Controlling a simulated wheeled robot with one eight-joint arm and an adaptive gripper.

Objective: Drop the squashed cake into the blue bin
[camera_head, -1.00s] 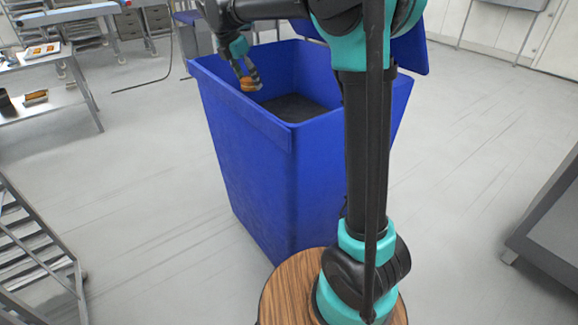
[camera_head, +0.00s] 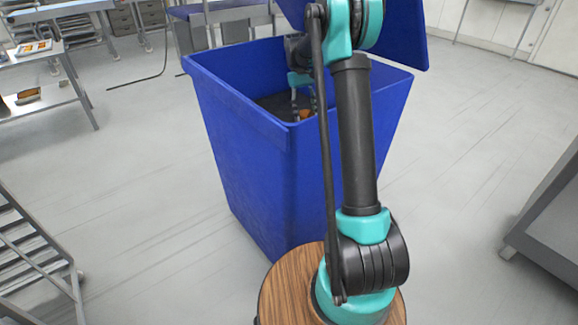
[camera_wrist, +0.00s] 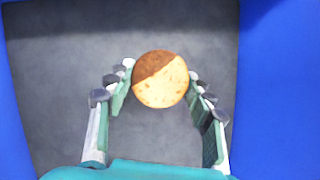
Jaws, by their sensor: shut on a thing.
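The squashed cake (camera_wrist: 160,80) is a round piece, part brown and part pale yellow. In the wrist view it sits between the fingertips of my gripper (camera_wrist: 161,76), which is shut on it. The bin's grey floor shows below the cake in the wrist view, with a blue wall (camera_wrist: 283,90) at the right. My arm hides part of the bin.
The bin's raised blue lid (camera_head: 405,40) stands behind my arm. A metal table (camera_head: 30,60) with food items is at the far left, a rack (camera_head: 35,250) at the lower left, and a grey unit (camera_head: 550,200) at the right. The floor between is clear.

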